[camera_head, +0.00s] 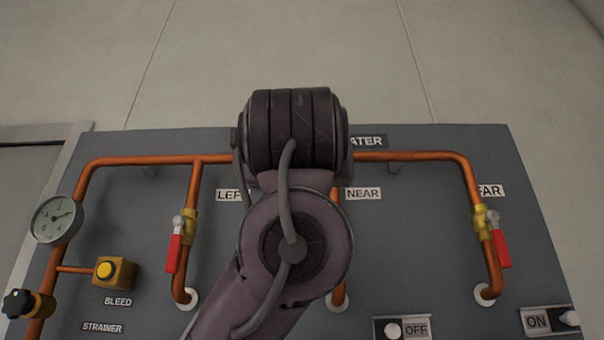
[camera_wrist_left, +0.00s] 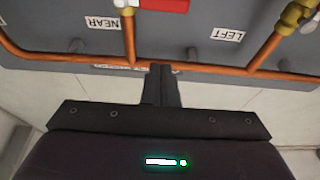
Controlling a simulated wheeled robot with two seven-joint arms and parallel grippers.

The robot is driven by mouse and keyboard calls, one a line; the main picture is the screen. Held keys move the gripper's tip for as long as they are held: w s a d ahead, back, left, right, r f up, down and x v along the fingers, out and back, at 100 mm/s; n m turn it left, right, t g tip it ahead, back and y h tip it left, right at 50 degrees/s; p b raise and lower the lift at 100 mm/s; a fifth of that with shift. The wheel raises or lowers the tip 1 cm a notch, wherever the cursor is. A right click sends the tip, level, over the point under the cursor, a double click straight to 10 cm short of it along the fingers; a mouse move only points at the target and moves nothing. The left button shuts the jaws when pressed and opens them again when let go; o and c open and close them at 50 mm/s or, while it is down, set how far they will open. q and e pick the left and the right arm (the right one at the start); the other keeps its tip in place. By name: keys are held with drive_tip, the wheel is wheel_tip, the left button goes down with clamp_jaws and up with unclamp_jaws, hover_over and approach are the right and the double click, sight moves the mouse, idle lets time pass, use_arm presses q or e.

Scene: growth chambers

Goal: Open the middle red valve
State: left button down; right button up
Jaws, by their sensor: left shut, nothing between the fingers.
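The middle valve, on the pipe by the NEAR label, is hidden behind my arm in the head view. In the left wrist view, which is upside down, its red handle (camera_wrist_left: 160,4) shows at the top edge, cut off, and lies across the vertical copper pipe (camera_wrist_left: 129,40). My left gripper (camera_wrist_left: 162,72) is shut and empty, its fingertips overlapping the horizontal pipe in that view, apart from the handle. Whether the fingers touch the pipe I cannot tell. In the head view the gripper is hidden behind my arm. My right gripper is not in view.
The left red valve (camera_head: 175,253) and far red valve (camera_head: 501,248) have handles hanging roughly along their pipes. An OFF switch (camera_head: 392,330) and ON switch (camera_head: 569,318) are low on the grey panel (camera_head: 420,240).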

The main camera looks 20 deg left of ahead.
use_arm(q)
drive_tip(key=r+p+x, duration=0.1)
drive_tip(key=p+x, duration=0.4)
drive_tip(key=x, duration=0.3)
wheel_tip(320, 180, down, 5)
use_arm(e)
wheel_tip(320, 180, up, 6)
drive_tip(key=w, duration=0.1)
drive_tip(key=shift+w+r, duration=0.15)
